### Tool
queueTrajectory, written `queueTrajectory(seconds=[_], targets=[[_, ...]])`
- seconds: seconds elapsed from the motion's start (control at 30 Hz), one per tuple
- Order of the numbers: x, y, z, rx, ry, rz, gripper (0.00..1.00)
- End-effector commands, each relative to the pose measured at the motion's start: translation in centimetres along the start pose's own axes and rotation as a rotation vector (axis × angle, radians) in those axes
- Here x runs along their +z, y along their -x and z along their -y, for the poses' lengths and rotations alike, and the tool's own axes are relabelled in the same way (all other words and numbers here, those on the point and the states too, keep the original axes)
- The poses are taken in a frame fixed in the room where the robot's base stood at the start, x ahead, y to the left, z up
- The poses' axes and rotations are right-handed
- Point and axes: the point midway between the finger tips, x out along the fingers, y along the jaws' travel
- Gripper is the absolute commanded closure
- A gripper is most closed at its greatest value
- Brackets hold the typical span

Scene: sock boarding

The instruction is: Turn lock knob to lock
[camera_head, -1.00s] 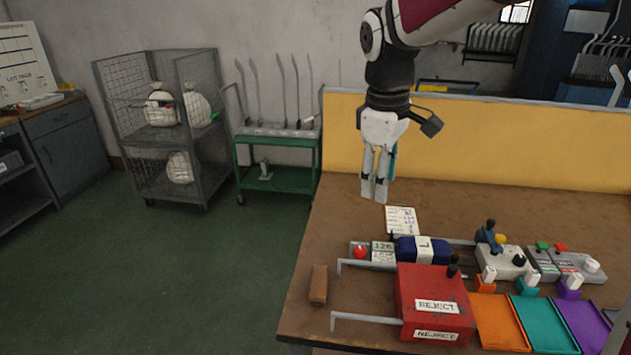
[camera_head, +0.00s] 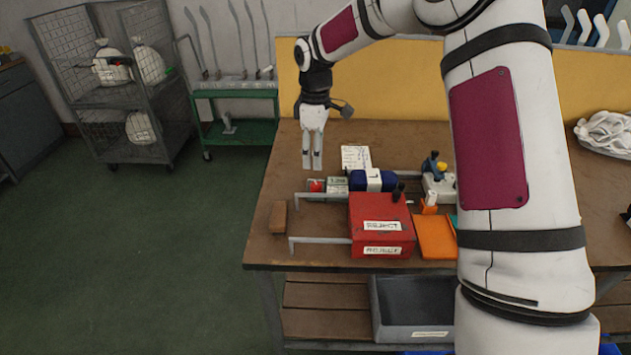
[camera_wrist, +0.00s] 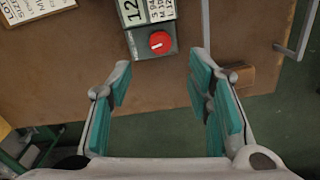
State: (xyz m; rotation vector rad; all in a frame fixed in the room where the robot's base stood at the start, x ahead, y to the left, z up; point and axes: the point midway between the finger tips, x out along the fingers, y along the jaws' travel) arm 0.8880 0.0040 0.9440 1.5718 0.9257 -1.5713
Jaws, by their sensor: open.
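My gripper (camera_head: 312,167) points down over the table's left part, fingers apart and empty. In the wrist view its teal-padded fingers (camera_wrist: 160,88) stand open. A round red knob (camera_wrist: 159,43) with a short white mark sits on a grey housing beside a number display, just beyond the fingertips in that picture. The red knob (camera_head: 316,186) also shows in the head view, below the fingertips. No label shows which knob is the lock knob.
A blue block with a white band (camera_head: 373,180) lies right of the display. A brown block (camera_head: 279,217) and metal rods lie near the left table edge (camera_head: 256,258). A card (camera_head: 356,157) lies behind. My arm hides much of the right side.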

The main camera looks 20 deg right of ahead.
Motion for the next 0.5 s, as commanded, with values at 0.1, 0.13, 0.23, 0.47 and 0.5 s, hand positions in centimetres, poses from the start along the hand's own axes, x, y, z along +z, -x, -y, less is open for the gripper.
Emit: queueTrajectory(seconds=[0.1, 0.13, 0.23, 0.47, 0.5], targets=[[0.1, -2.6, 0.1, -0.004, 0.0, 0.002, 0.54], [0.0, -3.2, 0.1, -0.004, 0.0, 0.002, 0.54], [0.0, -5.0, 0.1, -0.004, 0.0, 0.002, 0.54], [0.0, -8.2, 0.1, -0.002, 0.0, 0.002, 0.54], [0.0, -8.5, 0.1, -0.001, 0.0, 0.002, 0.54]])
